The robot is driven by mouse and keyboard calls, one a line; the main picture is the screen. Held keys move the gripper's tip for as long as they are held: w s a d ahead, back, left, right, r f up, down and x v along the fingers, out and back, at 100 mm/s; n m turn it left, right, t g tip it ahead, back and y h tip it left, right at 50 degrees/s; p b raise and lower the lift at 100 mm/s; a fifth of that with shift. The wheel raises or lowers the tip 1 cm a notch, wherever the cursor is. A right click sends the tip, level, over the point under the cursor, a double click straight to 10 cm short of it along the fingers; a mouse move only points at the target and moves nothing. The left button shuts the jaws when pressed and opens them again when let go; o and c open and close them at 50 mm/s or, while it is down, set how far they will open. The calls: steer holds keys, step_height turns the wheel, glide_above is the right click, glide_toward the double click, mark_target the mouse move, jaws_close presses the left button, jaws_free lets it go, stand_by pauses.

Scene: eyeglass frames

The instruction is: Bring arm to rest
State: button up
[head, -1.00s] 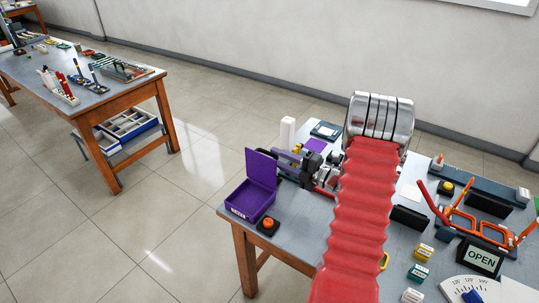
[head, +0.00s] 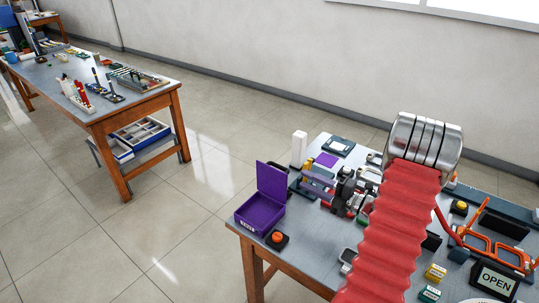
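My arm, a red bellows sleeve topped by a ribbed metal joint, rises across the right half of the head view in front of the near workbench (head: 275,245). My gripper does not show clearly; the arm hides what is behind it. I cannot tell whether it is open or shut, or whether it holds anything.
Beside the arm stand a dark bench device (head: 345,188), an open purple box (head: 262,208), a red-button block (head: 277,239) and a white bottle (head: 298,150). Another workbench (head: 125,105) stands left; floor between is clear.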

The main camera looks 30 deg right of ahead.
stand_by(0.3)
steer(key=s+a+f+n+g+y, duration=0.2)
steer(key=s+a+f+n+g, duration=0.3)
steer(key=n, duration=0.5)
steer(key=s+a+r+n+g, duration=0.1)
steer(key=s+a+n+g, duration=0.25)
steer(key=a+n, duration=0.45)
steer(key=s+a+r+n+g, duration=0.1)
steer(key=s+a+n+g, duration=0.2)
steer(key=a+n+g, duration=0.55)
steer(key=s+a+r+n+t+h, duration=0.2)
steer(key=a+r+n, duration=0.5)
steer(key=n, duration=0.5)
steer(key=s+a+r+n+t+h, duration=0.3)
steer(key=a+r+n+h, duration=0.3)
steer(key=r+n, duration=0.6)
steer(key=shift+s+a+r+t, duration=0.3)
steer(key=shift+s+a, duration=0.2)
steer(key=shift+a, duration=0.15)
